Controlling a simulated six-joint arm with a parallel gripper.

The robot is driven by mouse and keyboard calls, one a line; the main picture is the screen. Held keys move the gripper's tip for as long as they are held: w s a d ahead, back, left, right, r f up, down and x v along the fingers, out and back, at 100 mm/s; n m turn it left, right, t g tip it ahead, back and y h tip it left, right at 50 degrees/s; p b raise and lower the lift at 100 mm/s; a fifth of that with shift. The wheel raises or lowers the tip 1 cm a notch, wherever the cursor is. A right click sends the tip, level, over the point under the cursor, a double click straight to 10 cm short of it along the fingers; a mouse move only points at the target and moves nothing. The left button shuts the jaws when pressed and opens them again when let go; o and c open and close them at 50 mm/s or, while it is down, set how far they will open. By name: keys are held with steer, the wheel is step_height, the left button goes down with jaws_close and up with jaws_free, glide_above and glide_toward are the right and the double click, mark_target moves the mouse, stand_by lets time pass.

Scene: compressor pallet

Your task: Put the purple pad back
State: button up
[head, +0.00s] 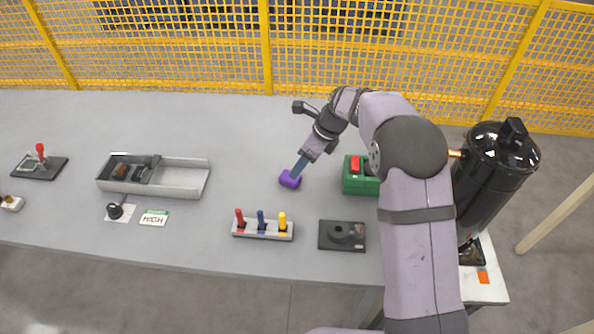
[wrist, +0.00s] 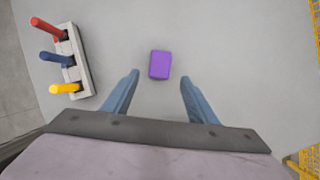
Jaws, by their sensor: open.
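The purple pad (head: 290,179) is a small block lying on the grey table, near the middle in the head view. In the wrist view the purple pad (wrist: 160,65) lies on bare table, a little beyond the fingertips and roughly centred between them. My gripper (head: 299,169) points down at the pad from above in the head view. In the wrist view my gripper (wrist: 159,78) shows two blue fingers spread apart with nothing between them. Whether a finger touches the pad cannot be told from the head view.
A tray with red, blue and yellow pegs (head: 262,230) stands in front of the pad. A dark square fixture (head: 341,235) lies front right. A green box with a red top (head: 358,174) stands to the right. A grey open tray (head: 190,180) is at left. Table behind the pad is clear.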

steer(key=v, duration=0.4)
steer(key=shift+r, duration=0.2)
steer(key=shift+d, duration=0.1)
steer(key=s+d+f+n+h, duration=0.1)
steer(key=s+d+n, duration=0.5)
steer(key=s, duration=0.4)
steer(key=s+d+f+n+g+h, duration=0.1)
steer(key=s+d+n, duration=0.4)
steer(key=s+n, duration=0.4)
steer(key=s+d+f+n+h, duration=0.2)
steer(key=s+d+n, duration=0.4)
steer(key=s, duration=0.5)
steer(key=shift+d+n+g, duration=0.3)
steer(key=shift+n+g, duration=0.1)
steer(key=shift+n, duration=0.3)
steer(key=shift+s, duration=0.15)
step_height(320, 180, up, 2)
steer(key=shift+r+p, duration=0.1)
steer(key=shift+p, duration=0.8)
